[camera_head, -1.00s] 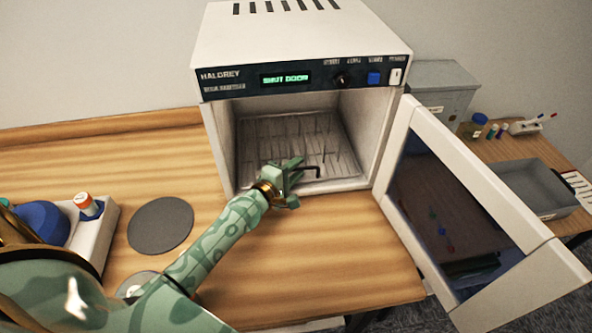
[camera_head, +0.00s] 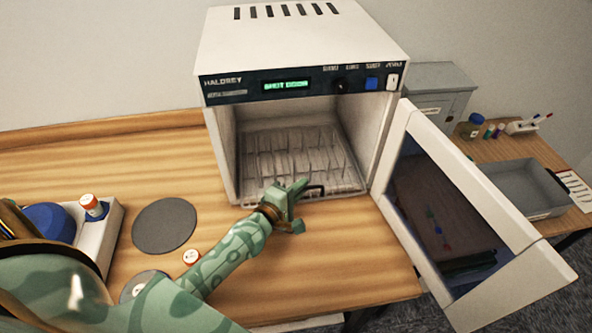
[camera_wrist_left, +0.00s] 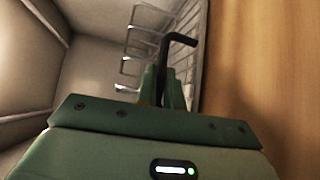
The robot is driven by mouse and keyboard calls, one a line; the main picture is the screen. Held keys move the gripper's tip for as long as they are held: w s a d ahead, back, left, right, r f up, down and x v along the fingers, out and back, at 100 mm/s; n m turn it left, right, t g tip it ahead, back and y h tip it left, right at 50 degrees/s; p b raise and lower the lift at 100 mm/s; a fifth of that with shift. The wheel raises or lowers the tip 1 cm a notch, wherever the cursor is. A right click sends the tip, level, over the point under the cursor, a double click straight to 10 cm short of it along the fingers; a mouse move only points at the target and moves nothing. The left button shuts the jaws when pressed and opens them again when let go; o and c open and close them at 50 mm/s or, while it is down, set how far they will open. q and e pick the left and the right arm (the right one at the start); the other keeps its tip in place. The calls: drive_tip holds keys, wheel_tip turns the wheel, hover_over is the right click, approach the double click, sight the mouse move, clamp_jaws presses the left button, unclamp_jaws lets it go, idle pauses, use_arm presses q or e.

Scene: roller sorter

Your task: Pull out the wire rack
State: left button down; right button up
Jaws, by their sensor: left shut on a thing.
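The wire rack (camera_head: 262,165) with upright wire dividers lies in the open chamber of the white sanitiser (camera_head: 305,45). Its front edge is at the chamber's mouth. A dark bar handle (camera_head: 316,187) sticks out at the rack's front. My left gripper (camera_head: 293,193) is shut on this handle, just outside the chamber, and hides part of it. In the left wrist view, the fingers (camera_wrist_left: 163,85) close around the dark handle (camera_wrist_left: 180,38), with the rack's wires (camera_wrist_left: 135,70) beyond. My right gripper is not in view.
The sanitiser's door (camera_head: 470,215) stands wide open at the right. The wooden counter (camera_head: 330,265) before the chamber is clear. A grey disc (camera_head: 163,225) and a white tray (camera_head: 98,240) lie left. A grey bin (camera_head: 525,185) is on the right-hand table.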

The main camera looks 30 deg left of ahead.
use_arm(q)
drive_tip(key=s+d+p, duration=0.1)
drive_tip(key=s+d, duration=0.2)
drive_tip(key=s, duration=0.1)
drive_tip(key=s+d+p, duration=0.1)
drive_tip(key=s+d, duration=0.2)
drive_tip(key=s, duration=0.1)
drive_tip(key=s+d+p, duration=0.1)
drive_tip(key=s+d, duration=0.2)
drive_tip(key=s, duration=0.1)
drive_tip(key=shift+s+d, duration=0.2)
drive_tip(key=shift+s, duration=0.1)
drive_tip(key=c, duration=1.5)
unclamp_jaws()
drive_tip(key=shift+c, duration=0.2)
drive_tip(key=v, duration=1.6)
drive_tip(key=shift+s, duration=0.1)
